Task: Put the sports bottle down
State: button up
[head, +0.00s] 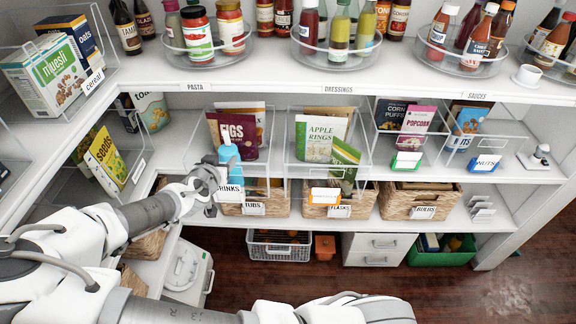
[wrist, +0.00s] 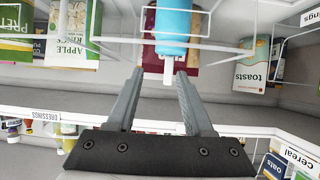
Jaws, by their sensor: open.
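The sports bottle (head: 229,156) is light blue with a white top and stands upright by the front of the clear bin labelled DRINKS (head: 229,190). Its base is hidden, so I cannot tell exactly what it rests on. In the upside-down wrist view the blue bottle (wrist: 173,24) is just beyond my fingertips, with its white spout pointing to the gap between them. My gripper (wrist: 160,73) is open, with nothing clamped between its fingers. In the head view my gripper (head: 213,170) is just left of the bottle.
A FIGS bag (head: 237,133) stands behind the bottle. An APPLE RINGS bag (head: 318,140) is in the bin to the right. The upper shelf (head: 265,78) with jars overhangs behind. Wicker baskets (head: 270,205) sit below. A seeds bag (head: 105,160) is on the left.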

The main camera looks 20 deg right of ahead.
jog(key=s+d+m+g+y, duration=0.1)
jog(key=s+d+g+y, duration=0.25)
jog(key=s+g, duration=0.4)
jog(key=s+d+r+n, duration=0.3)
jog(key=s+r, duration=0.8)
jog(key=s+d+r+n+t+y, duration=0.1)
jog(key=s+d+r, duration=0.3)
jog(key=s+r, duration=0.7)
jog(key=shift+s+r+n, duration=0.2)
jog(key=shift+s+n, duration=0.15)
jog(key=shift+n, duration=0.55)
jog(key=shift+t+y, duration=0.25)
